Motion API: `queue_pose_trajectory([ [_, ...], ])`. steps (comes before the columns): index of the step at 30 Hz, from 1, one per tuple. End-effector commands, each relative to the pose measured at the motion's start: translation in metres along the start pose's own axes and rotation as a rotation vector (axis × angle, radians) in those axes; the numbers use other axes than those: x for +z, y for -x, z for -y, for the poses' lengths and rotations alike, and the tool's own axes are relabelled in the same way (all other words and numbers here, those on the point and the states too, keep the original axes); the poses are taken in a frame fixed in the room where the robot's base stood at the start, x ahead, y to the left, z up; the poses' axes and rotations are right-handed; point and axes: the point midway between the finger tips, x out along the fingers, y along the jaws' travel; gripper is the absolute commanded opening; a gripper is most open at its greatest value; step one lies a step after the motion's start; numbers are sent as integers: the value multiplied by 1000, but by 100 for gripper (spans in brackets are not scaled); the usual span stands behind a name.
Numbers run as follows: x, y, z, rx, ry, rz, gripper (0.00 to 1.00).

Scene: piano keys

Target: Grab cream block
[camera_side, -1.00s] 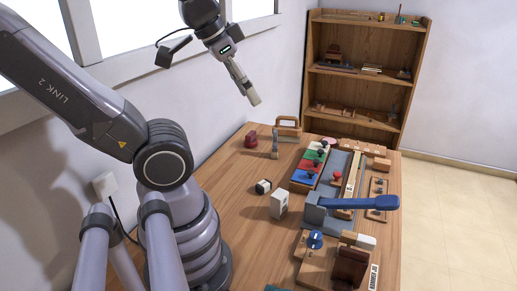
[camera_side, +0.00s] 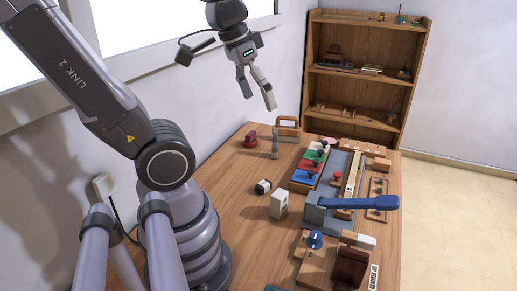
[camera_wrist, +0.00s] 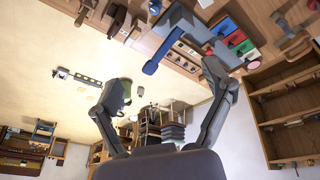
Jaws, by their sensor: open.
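An upright off-white block (camera_side: 279,204) with small dark marks on its face stands on the wooden table, left of the blue-handled lever. A smaller cream piece (camera_side: 365,241) sits by the brown wooden fixture at the front right. I cannot tell which of the two is the cream block. My gripper (camera_side: 257,97) is open and empty, high above the far left part of the table and well apart from both. In the wrist view, its two fingers (camera_wrist: 165,76) are spread with nothing between them.
A black-and-white cylinder (camera_side: 263,187) lies near the off-white block. A wooden shelf (camera_side: 365,98) stands behind. The table's left middle is mostly clear.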

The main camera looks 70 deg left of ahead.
Motion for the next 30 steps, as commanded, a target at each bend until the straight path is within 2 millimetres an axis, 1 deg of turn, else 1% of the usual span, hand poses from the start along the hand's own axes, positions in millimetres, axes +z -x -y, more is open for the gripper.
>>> queue_pose_trajectory([
  [1,-8,-13,4,16,83,79,80],
  [3,-18,-32,9,52,206,179,80],
  [8,-37,-78,27,156,507,383,80],
  [11,-46,-109,44,232,708,492,80],
  [12,-48,-122,52,265,789,532,80],
  [14,-50,-143,65,317,914,589,80],
  [15,-51,-157,74,354,998,621,80],
  [20,-44,-215,111,511,1345,736,80],
  [21,-39,-230,120,552,1431,759,80],
  [24,-26,-264,140,650,1628,800,80],
  [27,-13,-291,154,731,1785,825,80],
  [30,-2,-309,162,784,1889,837,80],
])
